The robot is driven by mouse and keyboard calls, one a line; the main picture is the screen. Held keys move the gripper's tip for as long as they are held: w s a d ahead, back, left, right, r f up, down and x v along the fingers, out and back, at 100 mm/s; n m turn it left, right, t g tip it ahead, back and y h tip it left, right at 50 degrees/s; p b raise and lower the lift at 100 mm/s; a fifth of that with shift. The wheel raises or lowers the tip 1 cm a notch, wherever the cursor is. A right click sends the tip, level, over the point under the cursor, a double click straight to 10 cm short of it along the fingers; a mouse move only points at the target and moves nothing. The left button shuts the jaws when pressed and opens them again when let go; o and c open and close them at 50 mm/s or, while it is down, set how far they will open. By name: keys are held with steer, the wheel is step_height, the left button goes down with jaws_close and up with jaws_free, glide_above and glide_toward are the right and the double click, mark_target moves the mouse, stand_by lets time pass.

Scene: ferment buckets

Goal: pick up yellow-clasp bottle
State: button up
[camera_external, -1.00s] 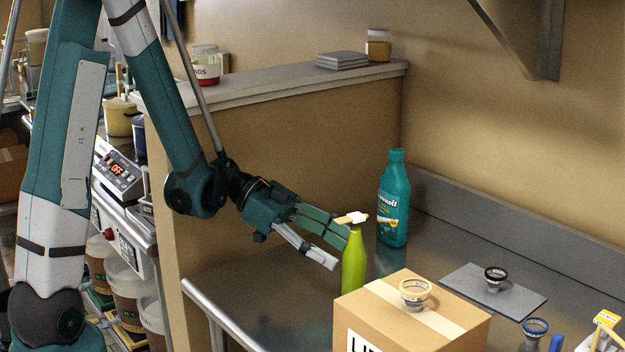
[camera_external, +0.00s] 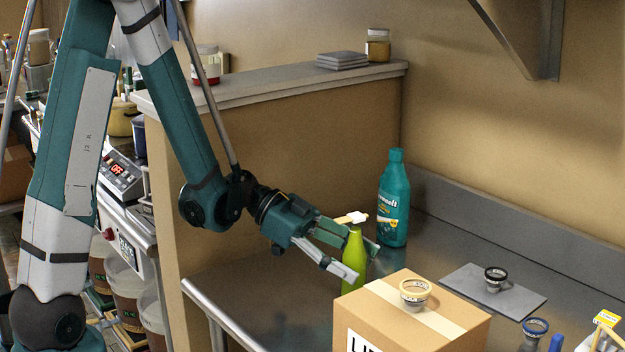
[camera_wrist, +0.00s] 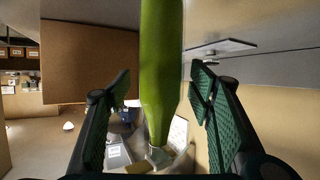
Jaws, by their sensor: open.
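The green bottle (camera_external: 354,255) stands upright on the steel counter, with a yellow and white clasp (camera_external: 352,218) at its top. The cardboard box hides its lower part in the outside view. My gripper (camera_external: 361,260) is open, with one finger on the near side of the bottle and the other behind it. In the wrist view the green bottle (camera_wrist: 160,70) runs down the middle, between the two spread fingers of my gripper (camera_wrist: 160,90). Gaps show on both sides there, so the fingers look apart from it.
A cardboard box (camera_external: 390,325) with a cream-ringed strainer (camera_external: 415,293) on top stands just in front of the bottle. A teal bottle (camera_external: 393,205) stands close behind. A grey mat (camera_external: 515,297) with a dark-ringed piece (camera_external: 495,279) lies to the right. The counter at left is clear.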

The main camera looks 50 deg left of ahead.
mark_target(355, 213)
steer(key=shift+c, duration=0.7)
steer(key=c, duration=1.2)
steer(key=shift+r, duration=0.15)
steer(key=shift+r+p, duration=1.05)
steer(key=shift+r, duration=3.8)
